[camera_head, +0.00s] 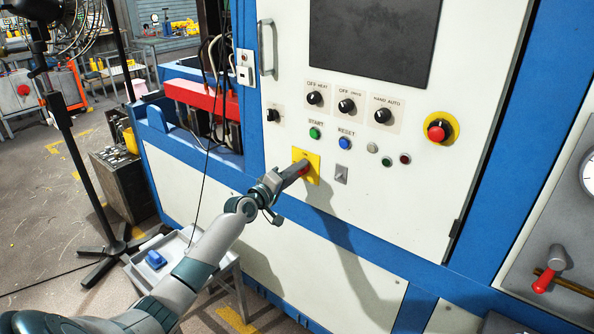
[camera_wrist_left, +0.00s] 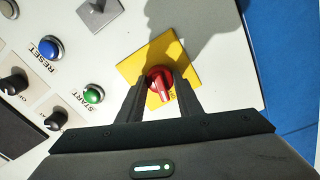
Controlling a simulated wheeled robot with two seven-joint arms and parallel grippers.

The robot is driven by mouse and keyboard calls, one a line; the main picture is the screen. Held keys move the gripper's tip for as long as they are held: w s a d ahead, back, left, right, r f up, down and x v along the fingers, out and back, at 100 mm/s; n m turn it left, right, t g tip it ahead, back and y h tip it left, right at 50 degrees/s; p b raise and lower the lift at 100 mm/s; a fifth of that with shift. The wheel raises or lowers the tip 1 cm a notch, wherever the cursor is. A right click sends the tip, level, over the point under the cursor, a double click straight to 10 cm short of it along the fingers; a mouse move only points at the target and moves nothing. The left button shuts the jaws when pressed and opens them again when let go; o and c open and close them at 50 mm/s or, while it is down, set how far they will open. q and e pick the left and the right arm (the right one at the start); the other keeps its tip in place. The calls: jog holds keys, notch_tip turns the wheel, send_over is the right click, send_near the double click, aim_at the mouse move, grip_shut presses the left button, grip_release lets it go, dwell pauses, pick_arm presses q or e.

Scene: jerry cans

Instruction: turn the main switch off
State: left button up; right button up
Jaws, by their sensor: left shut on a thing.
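The main switch is a red rotary knob on a yellow square plate (camera_head: 314,160) on the white cabinet front. In the left wrist view the red main switch (camera_wrist_left: 160,82) sits between the two dark fingers of my left gripper (camera_wrist_left: 160,108). Its handle points down and slightly right in that view, over the yellow plate (camera_wrist_left: 180,55). My left gripper (camera_head: 302,168) is shut on the knob in the head view, where it covers most of the switch. My right gripper is in neither view.
Green START (camera_head: 314,133) and blue RESET (camera_head: 344,143) buttons sit just above the plate. A red emergency stop (camera_head: 437,131) is at the upper right. A cabinet handle (camera_head: 267,47) sticks out at the left. A low cart (camera_head: 170,257) stands below my left arm.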

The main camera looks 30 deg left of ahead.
pick_arm(q)
jog(key=shift+n, duration=1.2)
jog(key=o, duration=1)
jog(key=shift+o, duration=0.2)
jog(key=shift+s, duration=0.15)
jog(key=s+a+b, duration=0.1)
jog(key=s+b, duration=0.1)
jog(key=s, duration=1.5)
jog(key=shift+a, duration=0.25)
